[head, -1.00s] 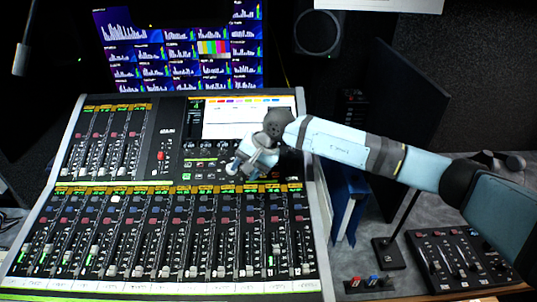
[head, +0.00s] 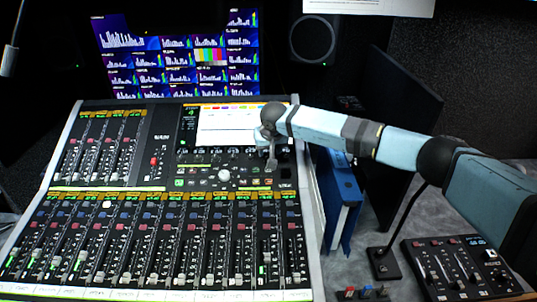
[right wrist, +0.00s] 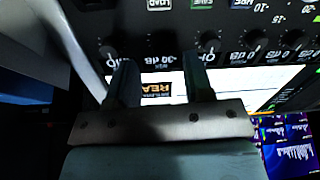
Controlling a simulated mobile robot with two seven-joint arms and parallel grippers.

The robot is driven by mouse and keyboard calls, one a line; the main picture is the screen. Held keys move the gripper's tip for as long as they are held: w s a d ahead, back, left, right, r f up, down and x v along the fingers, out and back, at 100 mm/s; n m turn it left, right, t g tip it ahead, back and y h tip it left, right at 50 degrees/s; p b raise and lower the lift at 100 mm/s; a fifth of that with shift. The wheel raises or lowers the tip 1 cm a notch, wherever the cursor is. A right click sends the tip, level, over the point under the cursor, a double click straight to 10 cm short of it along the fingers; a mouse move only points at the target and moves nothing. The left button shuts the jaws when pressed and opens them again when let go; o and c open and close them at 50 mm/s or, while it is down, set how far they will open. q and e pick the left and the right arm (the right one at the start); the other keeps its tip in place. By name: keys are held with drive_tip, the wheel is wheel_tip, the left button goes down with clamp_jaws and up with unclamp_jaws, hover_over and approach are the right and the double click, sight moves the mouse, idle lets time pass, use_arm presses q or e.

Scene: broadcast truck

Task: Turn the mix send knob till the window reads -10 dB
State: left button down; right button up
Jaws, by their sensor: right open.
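The mixing console (head: 62,150) fills the left and middle of the head view, with a row of small knobs below its bright screen (head: 228,118). My right gripper (head: 270,163) hangs over the right end of that row. In the right wrist view its open fingers (right wrist: 160,72) point at the panel, with a dark knob (right wrist: 160,60) apparently between them. Contact cannot be told. Printing around it is upside down and includes "dB" and "MIX". A small dark window (right wrist: 158,89) with orange letters shows between the fingers; no -10 dB reading is legible. My left gripper is out of view.
Meter displays (head: 180,55) and a speaker (head: 314,38) stand behind the console. Blue binders (head: 340,195) stand to its right. A smaller control panel (head: 455,268) lies at the lower right. Channel faders (head: 150,250) fill the console's front.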

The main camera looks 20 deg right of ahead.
sight(269, 156)
drive_tip(key=shift+x, duration=1.8)
clamp_jaws()
drive_tip(key=shift+m, duration=0.3)
